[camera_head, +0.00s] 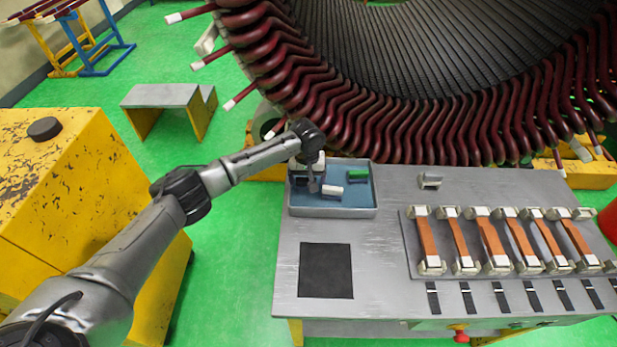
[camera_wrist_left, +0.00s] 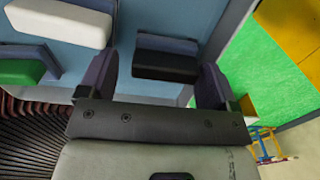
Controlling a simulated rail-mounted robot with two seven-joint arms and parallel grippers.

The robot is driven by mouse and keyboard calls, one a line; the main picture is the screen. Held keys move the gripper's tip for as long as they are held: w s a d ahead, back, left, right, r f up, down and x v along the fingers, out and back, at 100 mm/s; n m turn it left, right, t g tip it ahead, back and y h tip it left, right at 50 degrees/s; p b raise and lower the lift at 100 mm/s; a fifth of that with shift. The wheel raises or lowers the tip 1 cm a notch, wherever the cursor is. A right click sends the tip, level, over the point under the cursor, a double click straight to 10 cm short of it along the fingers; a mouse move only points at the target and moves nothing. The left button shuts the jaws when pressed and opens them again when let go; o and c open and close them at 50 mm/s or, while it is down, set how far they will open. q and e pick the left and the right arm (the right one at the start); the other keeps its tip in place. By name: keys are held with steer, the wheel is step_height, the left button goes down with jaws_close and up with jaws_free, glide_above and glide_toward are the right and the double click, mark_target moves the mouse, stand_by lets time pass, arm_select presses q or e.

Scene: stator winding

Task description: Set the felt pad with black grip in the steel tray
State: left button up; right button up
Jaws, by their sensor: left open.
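The steel tray (camera_head: 332,212), with a blue floor, stands at the back left of the metal table. My left gripper (camera_head: 308,178) is down over the left part of the tray. In the left wrist view, the felt pad with black grip (camera_wrist_left: 167,58) lies over the blue floor between the two spread fingers of my left gripper (camera_wrist_left: 158,75). The fingers stand apart on either side of it; contact cannot be told. In the head view my gripper mostly hides this pad. My right gripper is not in view.
A white-grip pad (camera_head: 332,191) and a green-grip pad (camera_head: 358,176) lie in the tray. Right of it are a small grey block (camera_head: 430,180) and a rack of copper bars (camera_head: 487,240). A black square mat (camera_head: 325,270) lies in front. The stator (camera_head: 400,110) rises behind.

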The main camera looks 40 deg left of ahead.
mark_target(306, 178)
arm_select(q)
steer(key=shift+a+r, duration=0.15)
steer(key=shift+r, duration=0.05)
step_height(306, 178, up, 13)
steer(key=p, duration=0.1)
